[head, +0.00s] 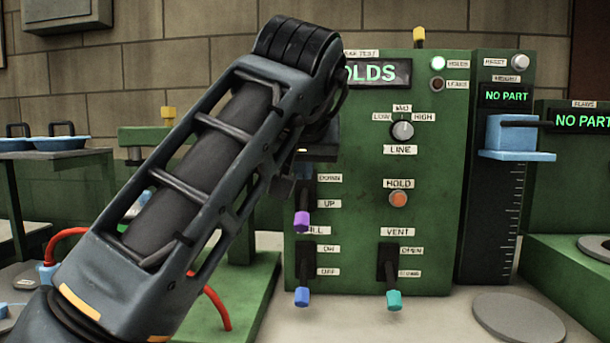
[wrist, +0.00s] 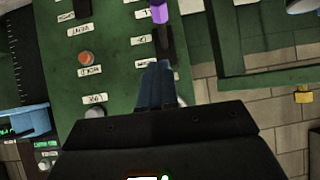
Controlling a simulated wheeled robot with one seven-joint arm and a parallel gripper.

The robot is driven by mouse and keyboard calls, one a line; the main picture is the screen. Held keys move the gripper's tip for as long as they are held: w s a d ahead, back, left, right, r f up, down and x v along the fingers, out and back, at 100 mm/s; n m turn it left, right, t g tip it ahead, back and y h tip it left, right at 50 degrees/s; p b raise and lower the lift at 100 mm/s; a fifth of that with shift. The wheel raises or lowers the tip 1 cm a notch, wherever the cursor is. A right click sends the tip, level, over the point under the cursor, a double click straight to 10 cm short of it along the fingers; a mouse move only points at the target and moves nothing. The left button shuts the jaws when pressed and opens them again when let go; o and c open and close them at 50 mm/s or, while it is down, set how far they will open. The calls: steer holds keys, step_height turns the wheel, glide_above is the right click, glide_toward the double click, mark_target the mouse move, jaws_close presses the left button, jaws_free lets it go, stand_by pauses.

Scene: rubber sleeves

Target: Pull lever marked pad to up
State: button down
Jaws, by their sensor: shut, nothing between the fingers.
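The lever with the purple knob (head: 302,222) is on the green panel, below the middle of the picture. Its labels read DOWN above and UP below, and the knob hangs just below the UP label. A label reading PAD is not visible; my arm covers the panel above this lever. In the wrist view the purple knob (wrist: 159,13) is at the top edge, beyond my fingertips. My gripper (wrist: 157,70) is shut and empty, in front of the panel on the DOWN side of this lever. It appears apart from the knob. In the head view my arm mostly hides it.
Below stand a blue-knobbed lever (head: 302,297) and a teal-knobbed VENT lever (head: 394,300). An orange HOLD button (head: 399,199) and a LINE dial (head: 402,130) are to the right. A light blue block (head: 512,134) sits on the scaled column at right.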

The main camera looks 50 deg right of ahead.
steer(key=shift+f+v, duration=0.15)
steer(key=shift+v, duration=0.8)
steer(key=shift+f+v, duration=0.15)
steer(key=shift+v, duration=0.85)
steer(key=shift+s+a, duration=0.1)
